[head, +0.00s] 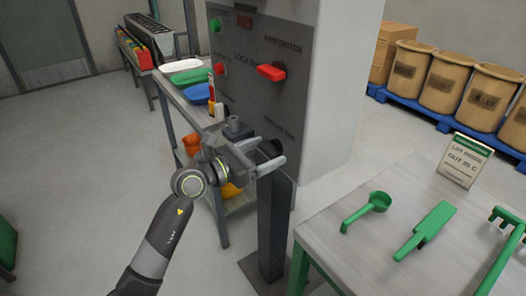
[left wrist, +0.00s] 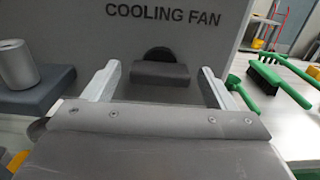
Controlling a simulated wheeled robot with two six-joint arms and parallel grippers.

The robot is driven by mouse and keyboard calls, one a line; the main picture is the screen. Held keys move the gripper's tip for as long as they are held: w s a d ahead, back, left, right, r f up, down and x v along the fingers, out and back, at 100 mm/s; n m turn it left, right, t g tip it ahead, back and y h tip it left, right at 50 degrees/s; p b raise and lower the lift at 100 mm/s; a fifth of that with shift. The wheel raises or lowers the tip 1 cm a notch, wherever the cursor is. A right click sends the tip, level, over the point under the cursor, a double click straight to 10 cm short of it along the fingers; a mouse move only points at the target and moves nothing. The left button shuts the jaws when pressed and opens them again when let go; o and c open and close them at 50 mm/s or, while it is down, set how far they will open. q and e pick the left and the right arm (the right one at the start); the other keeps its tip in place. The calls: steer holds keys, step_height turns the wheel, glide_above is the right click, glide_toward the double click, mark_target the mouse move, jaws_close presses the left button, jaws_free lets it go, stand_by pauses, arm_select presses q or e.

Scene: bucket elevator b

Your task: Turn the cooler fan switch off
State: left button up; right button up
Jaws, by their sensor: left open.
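The cooling fan switch is a dark knob with a wide bar handle (left wrist: 160,74) in front of a round black base, below the COOLING FAN lettering on the grey panel (left wrist: 215,55). Its bar lies level in the left wrist view. My left gripper (left wrist: 159,68) is open, with one finger on each side of the knob and a visible gap on both sides. In the head view my left gripper (head: 274,150) is at the lower part of the control panel (head: 245,80) and partly hides the fan switch. My right gripper is not in view.
Above on the panel are a red main switch (head: 271,72), a red button (head: 219,69) and a green button (head: 215,25). A table (head: 335,250) with green scoops and a brush is at right. A side bench with trays (head: 188,77) stands left of the panel.

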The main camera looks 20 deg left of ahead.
arm_select(q)
steer(key=c, duration=1)
steer(key=shift+r+n+p, duration=0.1)
steer(key=shift+n+p, duration=0.2)
steer(key=shift+p, duration=0.3)
steer(key=n+p, duration=1.3)
steer(key=p, duration=0.3)
steer(key=shift+r+n+p, duration=0.15)
steer(key=shift+n+p, duration=0.25)
steer(key=shift+f+n+p, duration=0.25)
steer(key=shift+n+p, duration=1.35)
steer(key=shift+n, duration=0.2)
steer(key=o, duration=0.8)
steer(key=shift+o, duration=1)
